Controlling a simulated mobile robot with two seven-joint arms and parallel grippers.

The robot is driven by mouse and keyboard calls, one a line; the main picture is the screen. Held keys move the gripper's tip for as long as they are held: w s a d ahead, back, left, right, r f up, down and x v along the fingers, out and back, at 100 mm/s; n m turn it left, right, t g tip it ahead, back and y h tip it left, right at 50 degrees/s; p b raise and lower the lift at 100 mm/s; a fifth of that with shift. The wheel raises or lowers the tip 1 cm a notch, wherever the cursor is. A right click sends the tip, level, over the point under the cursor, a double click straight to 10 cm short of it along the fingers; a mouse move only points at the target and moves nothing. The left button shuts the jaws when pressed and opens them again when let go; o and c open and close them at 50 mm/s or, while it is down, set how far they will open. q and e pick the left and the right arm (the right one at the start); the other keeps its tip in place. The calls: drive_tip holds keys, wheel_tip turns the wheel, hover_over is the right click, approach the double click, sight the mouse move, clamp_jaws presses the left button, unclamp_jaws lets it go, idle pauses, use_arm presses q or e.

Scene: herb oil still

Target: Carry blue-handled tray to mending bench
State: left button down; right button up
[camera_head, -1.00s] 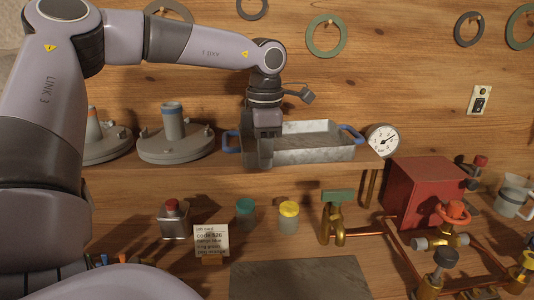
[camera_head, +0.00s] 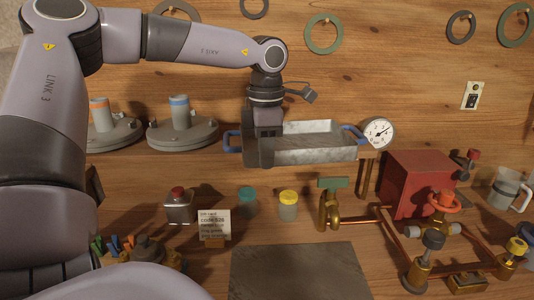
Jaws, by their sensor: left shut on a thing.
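The blue-handled tray (camera_head: 316,150) is a grey metal tray with a blue handle at each end. It is level, at the right part of the shelf, and looks empty. My left gripper (camera_head: 259,158) reaches down from above and is shut on the tray near its left end; the gripper hides part of that end. I cannot tell whether the tray touches the shelf. A dark grey flat mat (camera_head: 300,270) lies on the lower bench. My right gripper is not in view.
Two lidded flanges stand left of the tray, one with a blue-banded stub (camera_head: 181,132). Below are a red-capped can (camera_head: 179,207), jars with teal and yellow (camera_head: 288,206) lids, and a card (camera_head: 213,226). A gauge (camera_head: 378,132), red box (camera_head: 421,183) and copper piping fill the right.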

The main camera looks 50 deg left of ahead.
use_arm(q)
drive_tip(key=c, duration=1.2)
unclamp_jaws()
drive_tip(key=shift+r, duration=0.1)
drive_tip(key=shift+r, duration=3.5)
